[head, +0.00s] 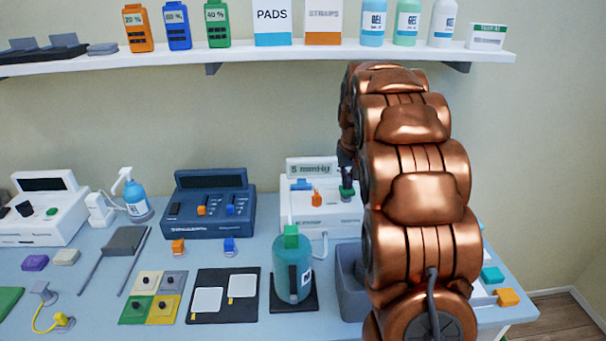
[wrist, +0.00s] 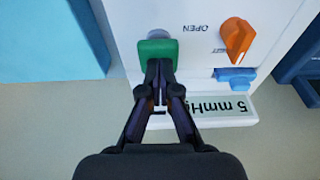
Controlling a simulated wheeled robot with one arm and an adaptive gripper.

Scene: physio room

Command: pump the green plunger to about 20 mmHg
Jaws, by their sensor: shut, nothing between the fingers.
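The green plunger (wrist: 157,53) stands on a white pump unit (head: 300,215), and in the head view its green top (head: 347,192) shows just under my gripper (head: 346,168). In the wrist view my gripper (wrist: 160,66) is shut and empty, its fingertips at the plunger's near edge; I cannot tell whether they press on it. The display (wrist: 235,110) reads 5 mmHg; it also shows in the head view (head: 310,169). An orange knob (wrist: 237,38) and a blue part (wrist: 235,76) sit beside the plunger, near the word OPEN. My arm hides the unit's right side in the head view.
A teal bottle (head: 293,272) with a green top stands in front of the unit, beside a grey bin (head: 350,284). A dark blue device (head: 208,215) stands to the left. A shelf (head: 270,52) with bottles and boxes runs above.

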